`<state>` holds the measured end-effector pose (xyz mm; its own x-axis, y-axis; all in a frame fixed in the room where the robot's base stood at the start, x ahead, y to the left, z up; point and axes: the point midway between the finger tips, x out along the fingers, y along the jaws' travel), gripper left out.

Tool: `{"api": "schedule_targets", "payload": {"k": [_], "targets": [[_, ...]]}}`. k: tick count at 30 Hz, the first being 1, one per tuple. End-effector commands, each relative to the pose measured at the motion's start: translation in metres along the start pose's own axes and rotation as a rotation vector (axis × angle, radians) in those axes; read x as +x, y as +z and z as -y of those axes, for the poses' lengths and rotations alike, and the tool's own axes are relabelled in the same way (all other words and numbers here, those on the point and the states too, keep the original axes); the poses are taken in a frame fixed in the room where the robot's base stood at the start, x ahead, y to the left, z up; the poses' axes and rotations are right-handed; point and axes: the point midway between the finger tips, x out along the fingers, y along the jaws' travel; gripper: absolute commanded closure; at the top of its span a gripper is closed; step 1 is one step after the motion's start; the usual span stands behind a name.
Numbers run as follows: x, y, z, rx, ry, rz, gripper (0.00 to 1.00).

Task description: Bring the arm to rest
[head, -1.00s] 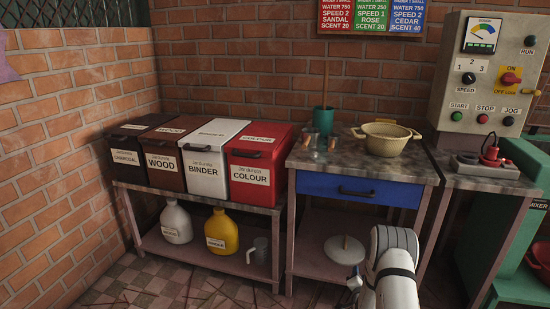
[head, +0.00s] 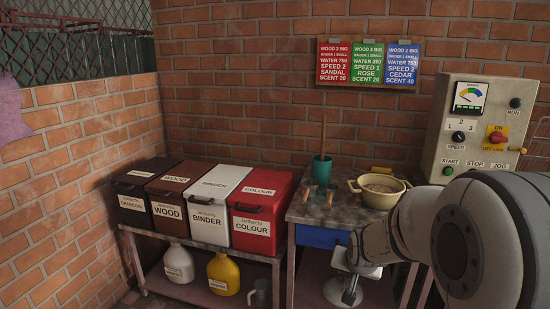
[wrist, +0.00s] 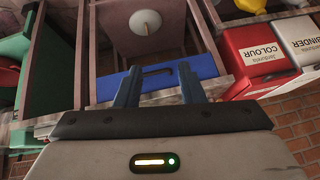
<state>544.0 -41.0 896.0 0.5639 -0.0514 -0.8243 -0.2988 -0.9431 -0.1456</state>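My gripper (wrist: 157,82) shows in the wrist view with its two blue-grey fingers apart and nothing between them. Behind the fingers is a blue drawer front (wrist: 170,72) with a dark handle, and whether they touch it is not clear. In the head view my arm (head: 455,240) fills the lower right, bent and reaching left in front of the table with the blue drawer (head: 318,237). The arm hides part of that drawer and the table's right side.
A cream bowl (head: 380,188) with brownish contents and a teal cup (head: 321,170) stand on the table. Bins, including the red colour bin (head: 262,212), stand to the left. A control panel (head: 486,125) is at right.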

Motion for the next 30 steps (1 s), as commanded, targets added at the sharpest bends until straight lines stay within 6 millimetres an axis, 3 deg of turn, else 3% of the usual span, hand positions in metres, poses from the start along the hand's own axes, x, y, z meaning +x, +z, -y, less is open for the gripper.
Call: {"api": "schedule_targets", "payload": {"k": [1, 6, 9, 13, 18, 30], "targets": [[-0.038, 0.003, 0.004, -0.033, 0.001, 0.028, 0.65], [-0.124, 0.043, 0.003, -0.150, 0.013, 0.157, 0.65], [-0.170, 0.068, 0.000, -0.216, 0.016, 0.230, 0.65], [-0.213, 0.099, -0.006, -0.286, 0.016, 0.309, 0.65], [-0.241, 0.122, -0.014, -0.336, 0.015, 0.369, 0.65], [-0.244, 0.128, -0.015, -0.346, 0.015, 0.384, 0.65]]}}
